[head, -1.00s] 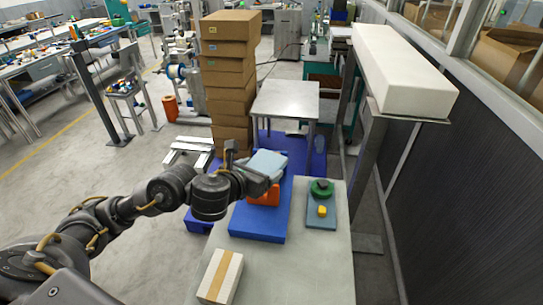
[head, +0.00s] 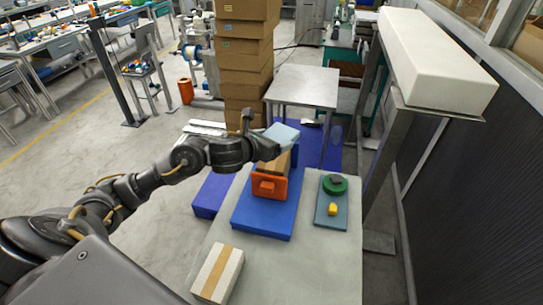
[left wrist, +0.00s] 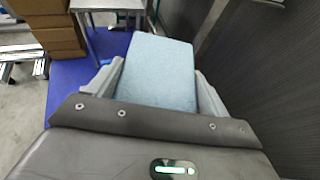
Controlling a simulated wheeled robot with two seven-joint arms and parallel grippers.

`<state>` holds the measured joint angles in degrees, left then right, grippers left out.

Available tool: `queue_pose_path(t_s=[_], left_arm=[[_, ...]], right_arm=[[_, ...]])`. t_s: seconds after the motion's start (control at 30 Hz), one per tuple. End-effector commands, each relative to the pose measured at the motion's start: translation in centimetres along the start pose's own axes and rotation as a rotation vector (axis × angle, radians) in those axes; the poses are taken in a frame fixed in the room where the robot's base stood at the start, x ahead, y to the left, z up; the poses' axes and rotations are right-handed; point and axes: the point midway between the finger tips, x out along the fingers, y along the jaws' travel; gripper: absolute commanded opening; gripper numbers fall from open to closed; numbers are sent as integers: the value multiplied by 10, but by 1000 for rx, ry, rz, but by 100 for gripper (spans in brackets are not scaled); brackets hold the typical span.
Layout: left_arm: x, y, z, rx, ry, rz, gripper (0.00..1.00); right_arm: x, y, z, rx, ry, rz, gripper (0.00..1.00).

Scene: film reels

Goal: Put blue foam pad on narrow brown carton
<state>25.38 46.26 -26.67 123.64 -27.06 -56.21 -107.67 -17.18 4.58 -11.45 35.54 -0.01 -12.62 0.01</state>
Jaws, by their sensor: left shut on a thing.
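The light blue foam pad (head: 285,134) is held in my left gripper (head: 268,141) above the far part of the table. In the left wrist view the pad (left wrist: 158,72) sits between the two fingers, which are shut on its sides. A narrow brown carton (head: 277,163) stands on the blue mat, just below the pad in the head view, partly hidden by the gripper and an orange object. The pad appears raised over the carton's far end; I cannot tell the exact gap. My right gripper is not in view.
The orange object (head: 268,188) stands on the blue mat (head: 262,220) in front of the carton. A grey-blue board (head: 328,218) at the right bears a green round thing (head: 334,184) and a yellow block (head: 332,209). A white box with tan tape (head: 218,273) lies nearer.

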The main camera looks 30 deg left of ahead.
Motion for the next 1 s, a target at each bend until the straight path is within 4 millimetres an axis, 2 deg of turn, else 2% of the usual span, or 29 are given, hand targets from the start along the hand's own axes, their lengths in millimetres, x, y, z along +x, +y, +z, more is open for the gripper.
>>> queue_pose_path(t_s=[0.03, 0.3, 0.53, 0.7, 0.8, 1.0], left_arm=[[11, 4, -15, -5, 9, -1, 58], [40, 22, -32, 0, 4, -3, 58], [45, 26, -36, 0, 4, -2, 58], [56, 27, -58, -2, 7, -4, 58], [59, 28, -65, 0, 3, -3, 58], [59, 28, -66, 2, 2, -2, 58]], right_arm=[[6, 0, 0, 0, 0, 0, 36], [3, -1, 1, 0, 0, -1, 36], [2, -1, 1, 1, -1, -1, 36], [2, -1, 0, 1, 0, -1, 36], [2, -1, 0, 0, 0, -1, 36], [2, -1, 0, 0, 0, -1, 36]])
